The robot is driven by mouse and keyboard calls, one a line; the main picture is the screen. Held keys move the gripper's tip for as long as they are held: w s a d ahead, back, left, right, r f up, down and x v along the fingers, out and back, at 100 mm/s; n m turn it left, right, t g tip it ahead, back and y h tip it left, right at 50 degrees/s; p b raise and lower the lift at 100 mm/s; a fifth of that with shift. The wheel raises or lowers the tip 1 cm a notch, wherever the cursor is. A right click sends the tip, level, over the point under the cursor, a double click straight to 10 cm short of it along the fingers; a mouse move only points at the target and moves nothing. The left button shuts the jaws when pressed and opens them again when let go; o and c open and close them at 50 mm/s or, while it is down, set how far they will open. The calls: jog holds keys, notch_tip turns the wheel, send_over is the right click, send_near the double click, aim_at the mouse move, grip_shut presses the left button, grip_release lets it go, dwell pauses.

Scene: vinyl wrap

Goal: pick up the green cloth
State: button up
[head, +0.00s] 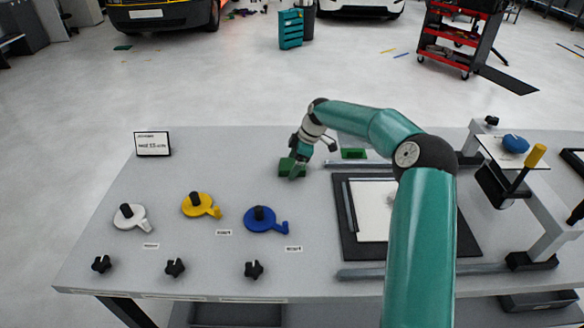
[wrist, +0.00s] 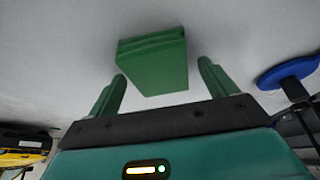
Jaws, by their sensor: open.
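The green cloth (wrist: 153,60) looks like a thick folded block in the wrist view. It lies on the grey tabletop ahead of my gripper (wrist: 164,78), between the lines of its two fingers. The fingers are open, with a gap on each side of the cloth, and I see no contact. In the head view my gripper (head: 297,170) points down low over the table beside the green cloth (head: 286,165), which it partly hides.
A flat green piece (head: 353,153) lies to the right, near a metal rail. A black-framed white sheet (head: 372,222) lies right of centre. White (head: 129,217), yellow (head: 197,206) and blue (head: 262,220) tools stand at front left. A small sign (head: 152,143) stands at the back left.

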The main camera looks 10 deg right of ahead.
aim_at(288, 164)
jog(key=shift+f, duration=0.15)
jog(key=shift+c, duration=0.3)
jog(key=c, duration=1)
jog(key=shift+r, duration=0.4)
notch_tip(288, 164, up, 3)
jog(key=shift+s+r, duration=0.1)
jog(key=shift+r, duration=0.1)
jog(key=s+r, duration=0.9)
jog(key=s, duration=0.4)
jog(key=shift+s+d+r, duration=0.15)
jog(key=shift+s+d, duration=0.25)
